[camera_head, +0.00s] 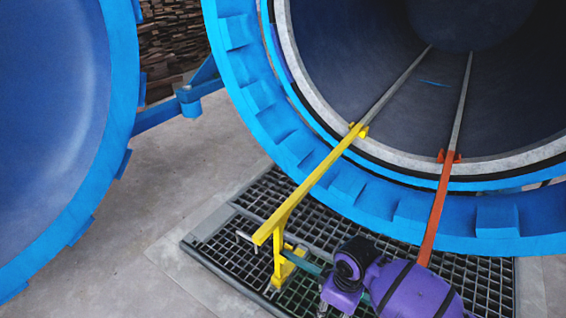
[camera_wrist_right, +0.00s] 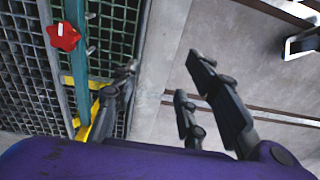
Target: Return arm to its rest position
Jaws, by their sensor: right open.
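My purple right arm (camera_head: 410,290) enters from the bottom right in the head view, bent over the floor grating. Its gripper cannot be made out there. In the right wrist view my right gripper (camera_wrist_right: 165,85) is open, with dark fingers spread apart and nothing between them. Behind the fingers lie grating and bare concrete. A red star-shaped knob (camera_wrist_right: 62,37) sits by a teal bar (camera_wrist_right: 78,60) left of the fingers. A yellow part (camera_wrist_right: 88,118) shows behind the left finger. My left gripper is in neither view.
The blue autoclave ring (camera_head: 350,185) fills the upper right; its round door (camera_head: 60,120) stands open at left. A yellow rail (camera_head: 310,185) on a stand and an orange rail (camera_head: 437,205) lead into the chamber. Grating (camera_head: 225,255) lies below. Concrete floor (camera_head: 165,190) between door and ring is clear.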

